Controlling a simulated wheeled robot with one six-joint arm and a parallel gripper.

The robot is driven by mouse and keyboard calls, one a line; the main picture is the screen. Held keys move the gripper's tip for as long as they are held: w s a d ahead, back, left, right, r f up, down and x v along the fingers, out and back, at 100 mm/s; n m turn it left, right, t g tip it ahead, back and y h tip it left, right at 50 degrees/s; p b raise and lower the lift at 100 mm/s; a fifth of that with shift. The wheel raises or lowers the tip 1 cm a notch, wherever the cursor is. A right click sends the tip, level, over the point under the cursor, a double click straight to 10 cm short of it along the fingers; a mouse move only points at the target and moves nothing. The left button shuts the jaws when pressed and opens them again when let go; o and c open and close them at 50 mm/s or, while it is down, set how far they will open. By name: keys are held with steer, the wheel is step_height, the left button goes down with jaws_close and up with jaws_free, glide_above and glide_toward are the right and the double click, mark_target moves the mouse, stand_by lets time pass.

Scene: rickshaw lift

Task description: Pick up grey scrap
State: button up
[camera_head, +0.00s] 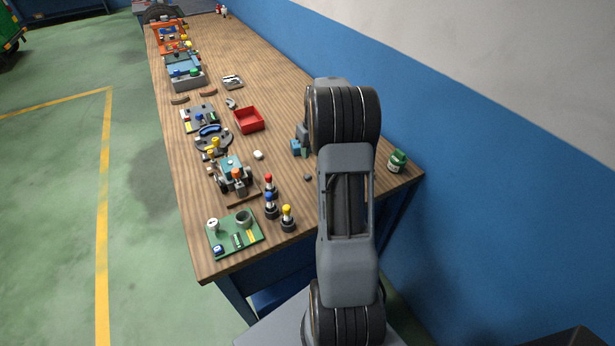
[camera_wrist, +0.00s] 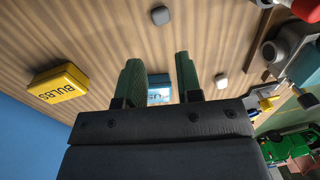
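A small dark grey lump (camera_head: 307,178), which looks like the grey scrap, lies on the bare wooden bench just left of my arm in the head view. It also shows near the top of the wrist view (camera_wrist: 160,16), apart from the fingers. A paler whitish lump (camera_head: 258,155) lies farther left; it shows right of the fingers in the wrist view (camera_wrist: 221,82). My gripper (camera_wrist: 160,66) is open, with two dark green fingers and nothing visibly held. Beyond the gap between them is a blue labelled box (camera_wrist: 159,88).
A yellow BULBS box (camera_wrist: 58,84) stands left in the wrist view. In the head view are a red tray (camera_head: 249,119), a small vehicle model (camera_head: 234,176), several coloured-knob posts (camera_head: 287,218) and a green jar (camera_head: 397,160). Bare bench surrounds the grey lump.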

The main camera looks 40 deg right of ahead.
mark_target(307, 174)
steer(key=shift+w+a+f+p, duration=0.1)
steer(key=shift+a+f+p, duration=0.15)
steer(key=shift+f, duration=1.35)
steer(key=shift+s+a+f+p, duration=0.1)
steer(key=shift+a+f+p, duration=0.15)
steer(key=shift+f, duration=1.3)
steer(key=shift+w+a+f+p, duration=0.15)
steer(key=shift+f+p, duration=0.15)
steer(key=shift+f, duration=1.3)
steer(key=c, duration=0.6)
jaws_close()
